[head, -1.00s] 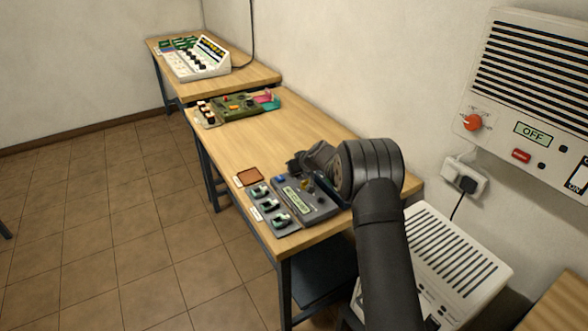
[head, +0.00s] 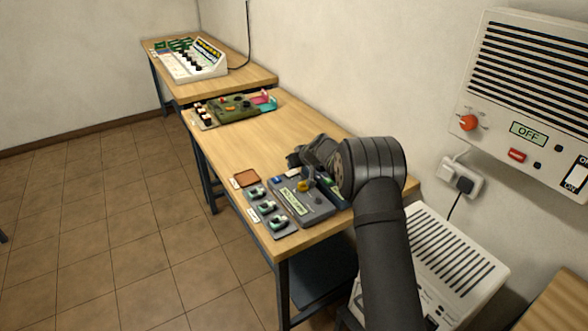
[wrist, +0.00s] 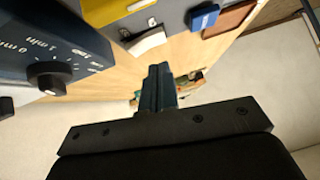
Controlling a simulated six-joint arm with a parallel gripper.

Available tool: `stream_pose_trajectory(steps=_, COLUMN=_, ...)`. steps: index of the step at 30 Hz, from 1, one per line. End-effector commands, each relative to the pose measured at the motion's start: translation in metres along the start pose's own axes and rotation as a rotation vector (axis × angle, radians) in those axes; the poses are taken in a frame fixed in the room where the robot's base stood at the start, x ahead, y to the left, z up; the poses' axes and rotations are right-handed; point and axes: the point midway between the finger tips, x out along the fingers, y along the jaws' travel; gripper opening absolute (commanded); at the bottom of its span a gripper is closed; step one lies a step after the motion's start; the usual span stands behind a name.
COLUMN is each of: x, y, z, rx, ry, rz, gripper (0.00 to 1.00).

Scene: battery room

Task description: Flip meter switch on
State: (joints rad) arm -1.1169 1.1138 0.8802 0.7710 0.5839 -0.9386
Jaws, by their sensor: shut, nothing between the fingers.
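The grey meter (head: 304,205) lies on the near part of the wooden table, with a pale green display and a yellow part on top. In the wrist view its near side shows a white rocker switch (wrist: 146,41) beside the yellow part (wrist: 112,10), with a blue block (wrist: 203,17) to the right. I cannot tell the switch's position. My gripper (wrist: 158,70) is shut and empty, with its fingertips below the switch in the picture and apparently apart from it. In the head view my gripper (head: 303,157) is above the table behind the meter, its fingertips unclear.
A dark blue timer box with a black knob (wrist: 46,76) stands close on the left of the wrist view. A panel of several switches (head: 267,210) and a brown pad (head: 245,178) lie beside the meter. The middle of the table (head: 240,140) is clear.

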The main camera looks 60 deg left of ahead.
Motion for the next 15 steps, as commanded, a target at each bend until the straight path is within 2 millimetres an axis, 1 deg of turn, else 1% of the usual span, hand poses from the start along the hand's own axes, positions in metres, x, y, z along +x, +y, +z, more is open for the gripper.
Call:
stream_pose_trajectory(steps=1, x=-0.009, y=-0.003, z=-0.01, rx=-0.003, ry=0.004, rz=0.001, gripper=0.0)
stream_pose_trajectory(steps=3, x=-0.021, y=-0.005, z=-0.016, rx=0.0, ry=0.002, rz=0.001, gripper=0.0)
stream_pose_trajectory(steps=12, x=-0.073, y=-0.014, z=-0.013, rx=0.0, ry=0.002, rz=0.001, gripper=0.0)
stream_pose_trajectory(steps=15, x=-0.087, y=-0.017, z=-0.013, rx=0.0, ry=0.001, rz=0.001, gripper=0.0)
